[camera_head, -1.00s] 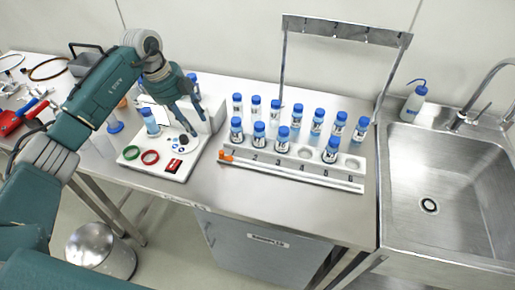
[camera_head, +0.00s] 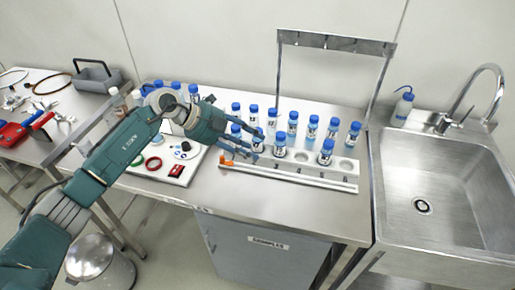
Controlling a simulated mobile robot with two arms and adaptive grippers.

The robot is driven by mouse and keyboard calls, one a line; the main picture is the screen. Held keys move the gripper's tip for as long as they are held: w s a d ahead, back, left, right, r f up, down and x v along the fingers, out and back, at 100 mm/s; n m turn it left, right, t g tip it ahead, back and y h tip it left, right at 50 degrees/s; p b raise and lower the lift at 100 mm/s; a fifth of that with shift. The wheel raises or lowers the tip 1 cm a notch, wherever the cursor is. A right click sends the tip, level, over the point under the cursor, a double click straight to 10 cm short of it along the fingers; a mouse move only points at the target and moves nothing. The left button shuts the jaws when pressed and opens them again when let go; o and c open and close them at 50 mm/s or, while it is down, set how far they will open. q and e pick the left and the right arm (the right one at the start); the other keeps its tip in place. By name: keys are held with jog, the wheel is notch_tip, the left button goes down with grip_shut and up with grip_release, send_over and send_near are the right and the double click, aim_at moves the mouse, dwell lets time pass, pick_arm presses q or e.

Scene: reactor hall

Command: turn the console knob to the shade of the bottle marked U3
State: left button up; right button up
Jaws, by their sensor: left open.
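The white console (camera_head: 196,165) sits on the bench left of the bottle rack. A small round dark knob (camera_head: 186,146) shows on it, partly close to my arm; its setting is too small to read. Several blue-capped bottles stand upright in the white rack (camera_head: 300,172). Their labels are too small to read, so I cannot tell which is U3. My left gripper (camera_head: 253,149) is open at the front-left bottles, its fingers overlapping them in the picture; I cannot tell whether it touches one. My right gripper is not in view.
A metal frame (camera_head: 335,43) rises behind the rack. A sink (camera_head: 440,190) and wash bottle (camera_head: 402,108) are at the right.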

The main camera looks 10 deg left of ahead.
pick_arm(q)
jog(key=d, duration=0.1)
jog(key=s+d+r+h, duration=0.1)
jog(key=d, duration=0.1)
jog(key=shift+s+r, duration=0.1)
jog(key=shift+r, duration=0.05)
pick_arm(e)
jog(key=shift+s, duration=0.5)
